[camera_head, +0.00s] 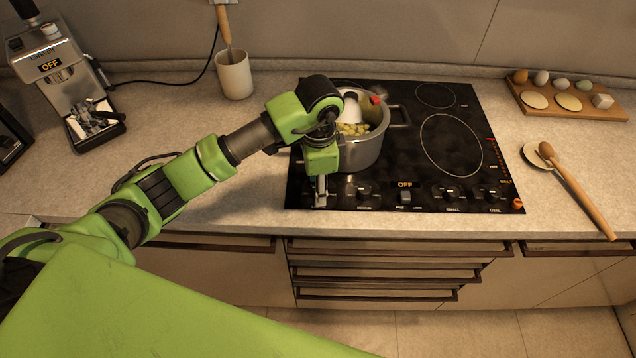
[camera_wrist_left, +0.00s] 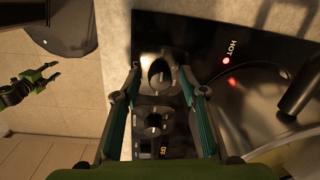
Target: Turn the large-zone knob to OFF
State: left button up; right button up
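The black cooktop (camera_head: 400,150) is set in the counter. Its front row of knobs includes the one labelled medium (camera_head: 363,190) and two more at right (camera_head: 447,193). My left gripper (camera_head: 320,197) points down at the cooktop's front left corner and hides the leftmost knob in the head view. In the left wrist view, the gripper (camera_wrist_left: 158,80) is open, its fingers either side of that round knob (camera_wrist_left: 160,73); contact cannot be told. The knob's own label is not readable. A second knob (camera_wrist_left: 153,122) lies below it. My right gripper (camera_wrist_left: 50,74) shows small at the left, open and empty.
A pot (camera_head: 362,152) of green pieces stands on the cooktop behind my left gripper. A red light (camera_wrist_left: 226,60) glows beside "HOT". A display (camera_head: 405,184) reads OFF. A wooden spoon (camera_head: 580,190) and an egg board (camera_head: 570,100) lie at right.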

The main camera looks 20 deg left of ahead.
pick_arm(q)
notch_tip(320, 180, up, 8)
jog(key=shift+s+d+f, duration=0.1)
jog(key=shift+s+f, duration=0.05)
jog(key=shift+f, duration=0.1)
dwell(0.5)
